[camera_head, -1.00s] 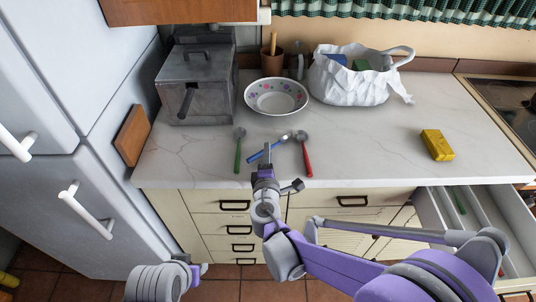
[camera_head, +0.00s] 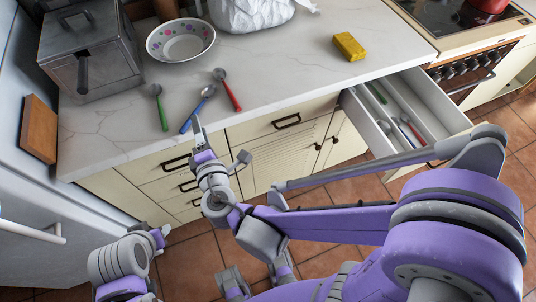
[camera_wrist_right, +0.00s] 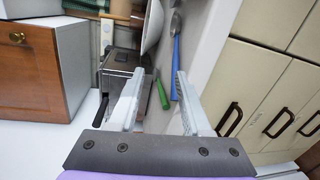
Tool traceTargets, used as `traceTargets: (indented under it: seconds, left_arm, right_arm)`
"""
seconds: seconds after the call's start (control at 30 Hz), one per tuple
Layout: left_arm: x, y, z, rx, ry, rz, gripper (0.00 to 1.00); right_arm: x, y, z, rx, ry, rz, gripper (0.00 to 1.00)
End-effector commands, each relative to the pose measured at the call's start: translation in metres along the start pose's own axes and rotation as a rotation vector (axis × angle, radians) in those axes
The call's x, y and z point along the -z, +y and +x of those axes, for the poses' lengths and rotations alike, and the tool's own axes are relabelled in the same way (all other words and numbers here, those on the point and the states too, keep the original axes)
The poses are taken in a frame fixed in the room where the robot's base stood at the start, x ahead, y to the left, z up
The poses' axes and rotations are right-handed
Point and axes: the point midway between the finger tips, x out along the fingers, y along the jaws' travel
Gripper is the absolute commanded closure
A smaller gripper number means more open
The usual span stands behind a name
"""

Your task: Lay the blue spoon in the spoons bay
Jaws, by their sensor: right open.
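The blue spoon (camera_head: 197,108) lies on the counter between a green spoon (camera_head: 158,106) and a red spoon (camera_head: 227,88), its handle toward the front edge. My right gripper (camera_head: 198,130) is at the front edge, close to the blue handle's end. In the right wrist view my open jaws (camera_wrist_right: 160,82) point at the counter, with nothing held. The blue handle (camera_wrist_right: 176,68) shows near one finger and the green handle (camera_wrist_right: 163,95) between the fingers. The open drawer (camera_head: 443,98) at the right has divided bays; I cannot tell which is for spoons.
The drawer holds a green piece (camera_head: 377,92) and several other utensils (camera_head: 405,131). A floral bowl (camera_head: 180,55), a metal box (camera_head: 88,68), a white bag (camera_head: 250,12) and a yellow block (camera_head: 349,46) stand on the counter. The counter's middle right is clear.

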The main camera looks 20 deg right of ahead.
Motion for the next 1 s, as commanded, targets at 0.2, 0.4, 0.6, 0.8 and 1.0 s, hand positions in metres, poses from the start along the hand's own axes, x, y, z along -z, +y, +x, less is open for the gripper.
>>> traceTargets:
  seconds: [0.2,0.4,0.6,0.8,1.0]
  left_arm:
    - [0.0,0.0,0.0,0.0,0.0,0.0,0.56]
    - [0.0,0.0,0.0,0.0,0.0,0.0,0.56]
    - [0.0,0.0,0.0,0.0,0.0,0.0,0.56]
    - [0.0,0.0,0.0,0.0,0.0,0.0,0.56]
    - [0.0,0.0,0.0,0.0,0.0,0.0,0.56]
  right_arm:
    - [-0.078,-0.032,-0.005,0.201,-0.169,0.262,0.52]
    - [-0.162,-0.091,-0.057,0.504,-0.441,0.755,0.52]
    - [-0.177,-0.127,-0.122,0.728,-0.632,1.229,0.52]
    - [-0.166,-0.134,-0.153,0.831,-0.695,1.493,0.52]
    - [-0.162,-0.133,-0.157,0.849,-0.701,1.537,0.52]
